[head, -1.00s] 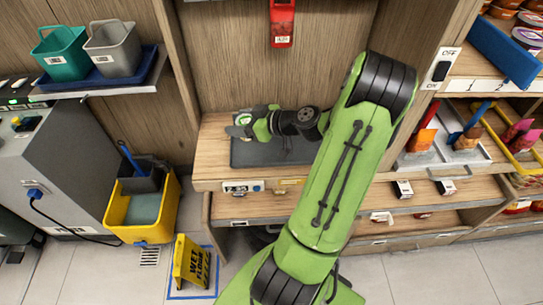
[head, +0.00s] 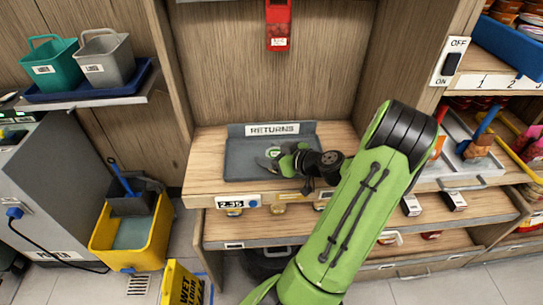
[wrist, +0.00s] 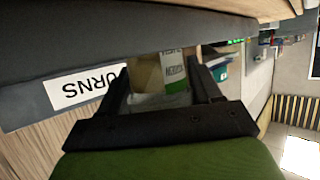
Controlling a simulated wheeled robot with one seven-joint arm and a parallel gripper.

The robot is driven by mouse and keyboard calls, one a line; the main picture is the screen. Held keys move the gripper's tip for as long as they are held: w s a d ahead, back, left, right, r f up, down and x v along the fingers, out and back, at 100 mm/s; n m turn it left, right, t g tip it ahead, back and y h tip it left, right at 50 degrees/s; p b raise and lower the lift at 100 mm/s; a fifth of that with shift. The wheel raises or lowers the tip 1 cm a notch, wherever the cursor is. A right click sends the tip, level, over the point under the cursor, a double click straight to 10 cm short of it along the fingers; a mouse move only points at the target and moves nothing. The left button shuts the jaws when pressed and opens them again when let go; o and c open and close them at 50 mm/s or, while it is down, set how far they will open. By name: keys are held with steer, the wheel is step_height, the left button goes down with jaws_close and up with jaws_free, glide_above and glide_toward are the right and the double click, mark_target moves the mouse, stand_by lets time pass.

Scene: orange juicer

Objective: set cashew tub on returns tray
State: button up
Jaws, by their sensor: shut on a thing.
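The returns tray (head: 238,158) is dark grey, with a raised back wall labelled RETURNS, and lies on the wooden counter. My gripper (head: 275,161) is over the tray's middle. In the wrist view, my gripper (wrist: 165,82) is shut on the cashew tub (wrist: 147,75), a tan, white and green container between the two dark fingers. In the head view a small white and green part of the tub (head: 274,152) shows; the gripper hides the rest. I cannot tell whether the tub touches the tray. The RETURNS label shows upside down in the wrist view, on the tray wall (wrist: 30,103).
A red box (head: 278,25) hangs on the back panel above the tray. A wooden partition stands left of the counter, and shelves with trays (head: 470,145) are at right. A yellow mop bucket (head: 128,235) and a wet-floor sign (head: 183,285) stand on the floor.

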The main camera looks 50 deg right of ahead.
steer(key=o, duration=1.1)
steer(key=shift+c, duration=0.2)
steer(key=p+v, duration=0.1)
steer(key=v, duration=1.1)
steer(key=shift+p, duration=0.35)
